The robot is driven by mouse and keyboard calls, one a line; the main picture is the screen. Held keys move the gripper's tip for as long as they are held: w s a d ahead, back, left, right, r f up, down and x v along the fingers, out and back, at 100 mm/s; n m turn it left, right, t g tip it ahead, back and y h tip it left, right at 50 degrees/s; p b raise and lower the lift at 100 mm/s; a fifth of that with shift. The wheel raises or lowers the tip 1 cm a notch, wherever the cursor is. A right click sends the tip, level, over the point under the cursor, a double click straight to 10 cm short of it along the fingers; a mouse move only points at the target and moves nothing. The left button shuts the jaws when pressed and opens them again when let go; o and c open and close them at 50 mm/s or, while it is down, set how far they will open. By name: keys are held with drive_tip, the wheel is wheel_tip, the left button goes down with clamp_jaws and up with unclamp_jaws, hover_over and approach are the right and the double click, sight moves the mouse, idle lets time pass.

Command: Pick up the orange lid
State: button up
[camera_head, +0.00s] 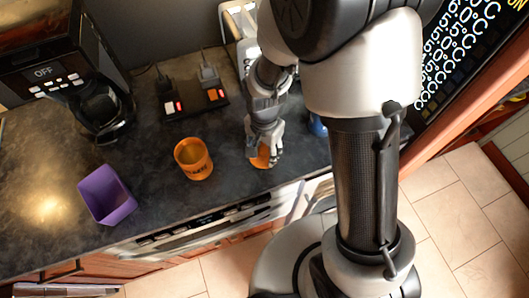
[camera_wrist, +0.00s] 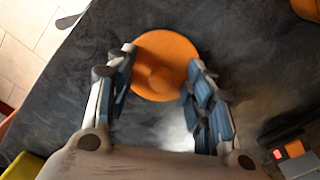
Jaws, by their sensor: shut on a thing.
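The orange lid (camera_wrist: 165,50) is a round disc with a raised knob in the middle. In the wrist view it lies between the two fingers of my gripper (camera_wrist: 160,75), which are shut on it at its left and right sides. In the head view the lid (camera_head: 262,157) shows partly below my gripper (camera_head: 264,150), close over the dark counter near its front edge. My fingers hide part of it there. I cannot tell whether the lid touches the counter.
An orange cup (camera_head: 194,160) stands on the counter left of my gripper. A purple container (camera_head: 107,196) stands farther left. A coffee maker (camera_head: 95,100) and a power strip with lit switches (camera_head: 194,103) are behind. A blue thing (camera_head: 317,126) is just right of my gripper.

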drive_tip(key=shift+s+f, duration=0.2)
drive_tip(key=shift+s, duration=0.05)
